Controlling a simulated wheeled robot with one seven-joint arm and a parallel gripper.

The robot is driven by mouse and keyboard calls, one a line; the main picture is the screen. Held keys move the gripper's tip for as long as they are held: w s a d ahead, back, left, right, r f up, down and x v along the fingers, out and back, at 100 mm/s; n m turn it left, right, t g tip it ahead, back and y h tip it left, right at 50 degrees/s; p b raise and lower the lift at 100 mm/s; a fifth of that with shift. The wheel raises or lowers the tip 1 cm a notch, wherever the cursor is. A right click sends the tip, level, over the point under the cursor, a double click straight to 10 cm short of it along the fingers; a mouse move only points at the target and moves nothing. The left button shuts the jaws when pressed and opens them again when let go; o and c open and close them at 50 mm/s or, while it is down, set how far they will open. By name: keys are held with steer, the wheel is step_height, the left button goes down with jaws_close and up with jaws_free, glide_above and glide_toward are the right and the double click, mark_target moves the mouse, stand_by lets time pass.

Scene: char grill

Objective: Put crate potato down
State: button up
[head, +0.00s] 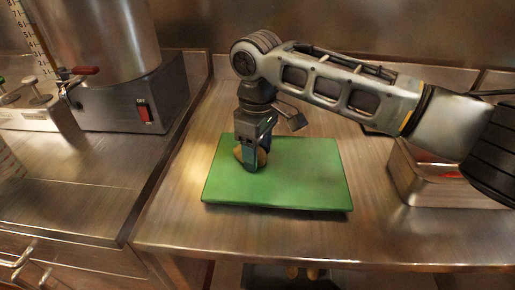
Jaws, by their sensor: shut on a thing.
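My gripper (252,162) points straight down over the left part of a green cutting board (310,175). It is shut on a brown potato (240,154), which shows on both sides of the fingers. The potato is at or just above the board's surface; I cannot tell whether it touches. The fingers hide the potato's middle. The crate is not clearly identifiable in this view.
A metal pan (450,188) stands at the right, partly behind my arm. A steel appliance with a red switch (145,112) stands on the left counter. The board's right side and the counter in front of it (260,235) are clear.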

steer(key=shift+f, duration=0.15)
steer(key=o, duration=1.1)
step_height(320, 180, up, 12)
steer(key=shift+r+b, duration=0.2)
steer(key=shift+b, duration=0.5)
